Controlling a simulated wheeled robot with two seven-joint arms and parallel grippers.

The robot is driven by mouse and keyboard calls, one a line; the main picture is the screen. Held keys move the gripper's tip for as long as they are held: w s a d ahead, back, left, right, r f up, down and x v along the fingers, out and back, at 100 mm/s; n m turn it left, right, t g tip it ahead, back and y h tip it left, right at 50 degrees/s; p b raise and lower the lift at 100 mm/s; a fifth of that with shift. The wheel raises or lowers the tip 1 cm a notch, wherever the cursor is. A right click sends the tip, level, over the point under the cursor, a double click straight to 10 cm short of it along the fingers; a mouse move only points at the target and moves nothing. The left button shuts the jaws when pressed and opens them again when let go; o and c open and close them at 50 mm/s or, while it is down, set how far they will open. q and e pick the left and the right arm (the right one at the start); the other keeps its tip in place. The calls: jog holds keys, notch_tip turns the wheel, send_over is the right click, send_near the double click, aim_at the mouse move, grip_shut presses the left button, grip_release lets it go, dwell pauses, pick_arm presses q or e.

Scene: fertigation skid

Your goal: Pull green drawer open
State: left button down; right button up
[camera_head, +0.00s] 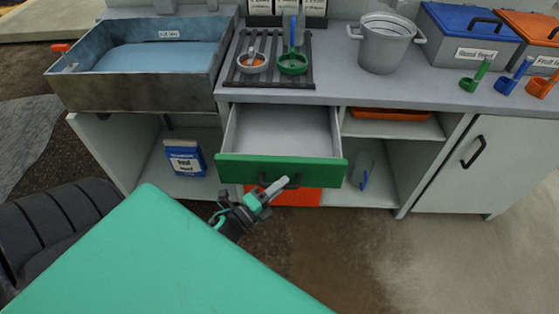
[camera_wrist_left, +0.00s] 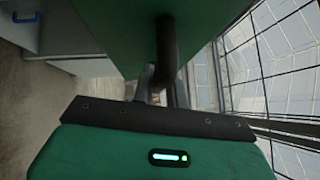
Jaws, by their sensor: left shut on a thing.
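The green drawer (camera_head: 240,171) stands pulled out from under the counter, and its grey inside looks empty. Its dark handle (camera_head: 293,181) is on the middle of the green front. My left gripper (camera_head: 272,187) is at the handle and shut on it. In the left wrist view, the fingers (camera_wrist_left: 160,85) close around the dark handle bar (camera_wrist_left: 166,45), with the green drawer front (camera_wrist_left: 115,30) behind it. My right gripper is not in view. My own green body part covers the lower left of the head view.
A sink basin (camera_head: 143,92) is at the left, with a rack (camera_head: 258,81) holding scoops beside it. A grey bucket (camera_head: 385,45) and a blue-lidded bin (camera_head: 455,50) stand on the counter. A blue-and-white container (camera_head: 185,158) sits on the lower shelf. Floor before the cabinet at right is clear.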

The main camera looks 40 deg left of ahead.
pick_arm(q)
jog(key=c, duration=1.4)
grip_release()
